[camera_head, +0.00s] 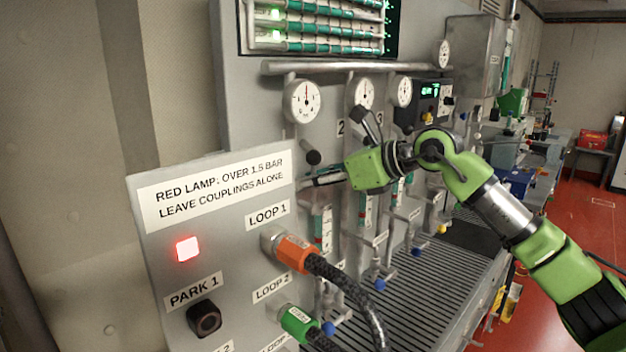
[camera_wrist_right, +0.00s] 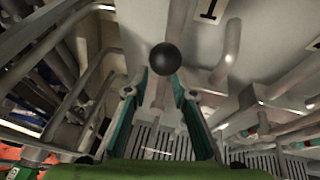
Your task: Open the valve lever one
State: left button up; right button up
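The valve lever one shows as a black ball knob (camera_head: 312,157) below the leftmost gauge in the head view. In the right wrist view the black knob (camera_wrist_right: 165,58) is just beyond and between my fingertips, close to a "1" label (camera_wrist_right: 209,9). My right gripper (camera_head: 330,147) is open, its two fingers spread toward the panel, one raised and one low beside the knob. The right gripper (camera_wrist_right: 162,95) also shows open in the wrist view, with nothing clearly held. Whether a finger touches the lever I cannot tell. My left gripper is not in view.
A grey panel (camera_head: 150,220) at the left carries a lit red lamp (camera_head: 188,249), an orange coupling (camera_head: 295,252) and a green coupling (camera_head: 298,322) with dark hoses. Gauges (camera_head: 303,101) and pipes line the wall.

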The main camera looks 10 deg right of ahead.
jog(key=v, duration=1.2)
jog(key=shift+f, duration=0.15)
